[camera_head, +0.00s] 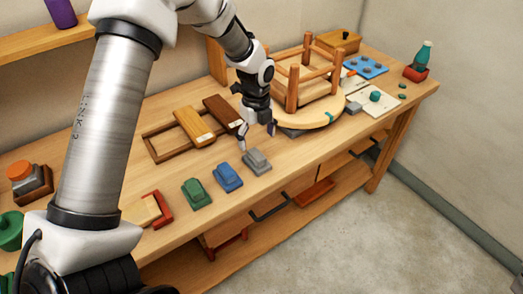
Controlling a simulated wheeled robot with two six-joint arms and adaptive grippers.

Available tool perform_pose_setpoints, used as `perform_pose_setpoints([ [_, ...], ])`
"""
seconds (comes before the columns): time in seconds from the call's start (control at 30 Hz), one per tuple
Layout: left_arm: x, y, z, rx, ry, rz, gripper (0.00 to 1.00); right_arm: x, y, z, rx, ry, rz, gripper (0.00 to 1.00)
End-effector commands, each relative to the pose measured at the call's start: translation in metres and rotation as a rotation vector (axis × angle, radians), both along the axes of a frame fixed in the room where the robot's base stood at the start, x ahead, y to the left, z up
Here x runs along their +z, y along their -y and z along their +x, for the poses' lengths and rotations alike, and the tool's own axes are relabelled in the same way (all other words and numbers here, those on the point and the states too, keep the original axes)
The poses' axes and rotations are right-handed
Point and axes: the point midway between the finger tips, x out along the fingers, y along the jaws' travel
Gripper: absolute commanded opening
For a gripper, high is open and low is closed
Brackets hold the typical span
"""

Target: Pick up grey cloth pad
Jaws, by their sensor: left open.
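The grey cloth pad (257,162) lies on the wooden workbench near its front edge, at the right end of a row of pads. My left gripper (257,134) is open and empty. It points down just above and behind the grey pad, and looks apart from it. My right gripper is not in view.
A blue pad (228,177) and a green pad (196,194) lie left of the grey one. Wooden blocks (195,127) lie behind. An upturned round stool (307,115) stands close on the right. The bench's front edge is near the pads.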

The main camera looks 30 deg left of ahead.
Motion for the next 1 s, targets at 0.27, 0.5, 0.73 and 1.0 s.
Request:
perform_pose_setpoints([
  [0.27, -0.032, 0.0, -0.002, -0.001, -0.003, 0.0, 0.86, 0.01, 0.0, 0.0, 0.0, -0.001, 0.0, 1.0],
  [0.5, -0.073, 0.001, -0.004, -0.001, -0.002, 0.0, 0.86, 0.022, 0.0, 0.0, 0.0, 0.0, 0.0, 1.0],
  [0.73, -0.077, 0.001, -0.004, -0.001, 0.0, 0.0, 0.86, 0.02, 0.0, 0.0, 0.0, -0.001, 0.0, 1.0],
  [1.0, -0.077, 0.001, -0.004, -0.001, -0.001, 0.0, 0.2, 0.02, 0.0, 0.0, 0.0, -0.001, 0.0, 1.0],
])
